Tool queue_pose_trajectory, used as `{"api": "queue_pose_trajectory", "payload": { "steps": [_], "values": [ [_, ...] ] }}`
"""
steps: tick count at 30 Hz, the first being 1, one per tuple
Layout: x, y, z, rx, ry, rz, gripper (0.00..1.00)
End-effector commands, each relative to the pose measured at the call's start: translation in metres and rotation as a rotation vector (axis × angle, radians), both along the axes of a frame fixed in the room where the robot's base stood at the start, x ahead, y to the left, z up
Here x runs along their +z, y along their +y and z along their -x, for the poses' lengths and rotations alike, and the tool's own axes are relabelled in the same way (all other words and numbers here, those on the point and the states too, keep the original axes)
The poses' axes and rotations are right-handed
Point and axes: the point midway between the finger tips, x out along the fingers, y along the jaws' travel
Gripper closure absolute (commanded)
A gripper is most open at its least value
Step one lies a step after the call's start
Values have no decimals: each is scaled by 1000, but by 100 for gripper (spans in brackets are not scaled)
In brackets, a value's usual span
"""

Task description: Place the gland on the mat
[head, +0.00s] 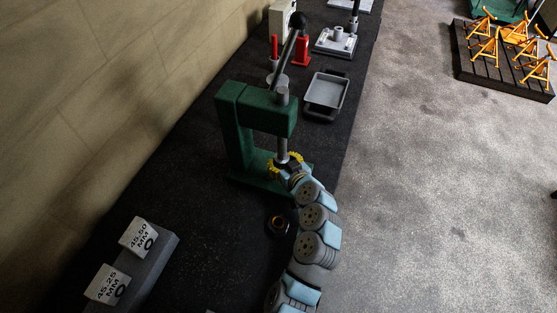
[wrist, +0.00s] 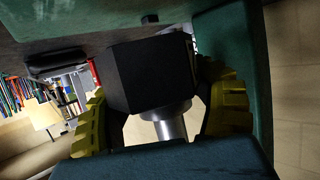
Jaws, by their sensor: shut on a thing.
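My gripper (head: 287,165), with yellow fingers, reaches into the green press (head: 232,140) under its metal ram (head: 283,148). In the wrist view the yellow fingers of my gripper (wrist: 160,118) stand on both sides of a dark faceted block (wrist: 150,72) and are shut on it. The block looks like the gland, but its details are lost in shadow. The silver ram (wrist: 172,128) shows close to the block; whether they touch is unclear. The black mat-like surface (head: 190,205) runs under the press; I cannot make out a separate mat.
A grey tray (head: 326,92), a red stand (head: 302,50) and a metal fixture (head: 336,40) stand behind the press. A grey block with labels (head: 165,248) is at front left.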

Motion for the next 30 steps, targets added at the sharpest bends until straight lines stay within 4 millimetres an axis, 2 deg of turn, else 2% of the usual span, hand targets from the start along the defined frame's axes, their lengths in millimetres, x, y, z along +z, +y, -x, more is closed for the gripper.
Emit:
{"api": "queue_pose_trajectory", "payload": {
  "steps": [11,19,30],
  "values": [
    [4,9,-18,3,-3,-2,92],
    [-31,9,-18,0,-1,0,92],
    [-31,9,-18,-1,-2,0,92]
  ]
}}
